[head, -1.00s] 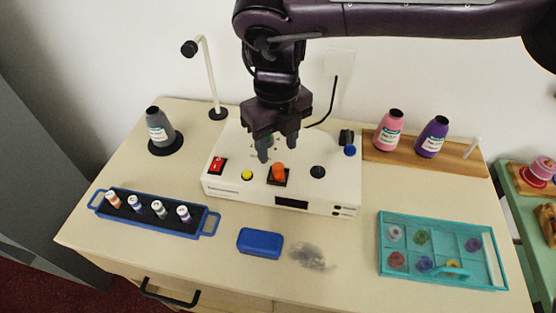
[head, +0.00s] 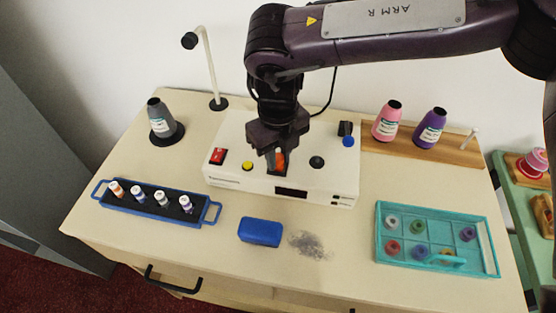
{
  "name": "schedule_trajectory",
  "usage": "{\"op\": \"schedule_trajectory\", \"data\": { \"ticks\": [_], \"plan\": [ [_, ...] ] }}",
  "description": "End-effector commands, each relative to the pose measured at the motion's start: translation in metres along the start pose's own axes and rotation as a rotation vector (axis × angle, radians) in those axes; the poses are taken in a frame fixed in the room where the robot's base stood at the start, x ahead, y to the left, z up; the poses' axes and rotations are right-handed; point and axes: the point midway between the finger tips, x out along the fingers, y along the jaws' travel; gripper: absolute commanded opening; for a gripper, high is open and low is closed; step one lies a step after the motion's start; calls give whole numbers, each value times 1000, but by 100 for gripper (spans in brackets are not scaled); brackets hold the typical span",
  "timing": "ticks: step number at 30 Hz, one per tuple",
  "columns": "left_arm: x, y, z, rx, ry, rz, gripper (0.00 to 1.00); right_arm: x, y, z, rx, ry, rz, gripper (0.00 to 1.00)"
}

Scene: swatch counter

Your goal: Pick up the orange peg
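The orange peg (head: 281,161) stands upright on a black square on top of the white machine (head: 230,178), left of the black knob. My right gripper (head: 276,161) is down at the peg, pointing downward. One finger shows just left of the peg and partly covers it. The other finger is hard to make out, so I cannot tell whether the fingers touch or grip the peg. My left gripper is not in view.
The machine also carries a red switch (head: 217,156), a yellow button (head: 247,166) and a black knob (head: 317,162). A blue tray of small spools (head: 207,212), a blue block (head: 260,232) and a teal box (head: 379,246) lie in front. Thread cones (head: 388,122) stand behind right.

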Motion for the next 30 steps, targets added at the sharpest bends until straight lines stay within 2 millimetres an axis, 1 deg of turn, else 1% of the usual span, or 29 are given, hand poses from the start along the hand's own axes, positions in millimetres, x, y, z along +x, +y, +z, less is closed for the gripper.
{"op": "schedule_trajectory", "data": {
  "ticks": [1,2,11,14,17,20,23,30],
  "plan": [
    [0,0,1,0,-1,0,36,0,0,0,0,0,0,4],
    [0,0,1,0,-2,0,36,0,0,0,0,0,0,0],
    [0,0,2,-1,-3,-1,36,-2,0,0,1,-1,0,0],
    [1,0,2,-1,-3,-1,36,-8,0,1,1,-2,0,0],
    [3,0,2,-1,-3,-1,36,-18,0,1,1,-4,-1,0],
    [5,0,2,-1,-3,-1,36,-34,0,1,1,-6,0,0],
    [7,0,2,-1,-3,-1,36,-56,0,1,2,-7,-1,0],
    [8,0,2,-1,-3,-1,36,-118,0,1,1,-6,-1,0]
  ]
}}
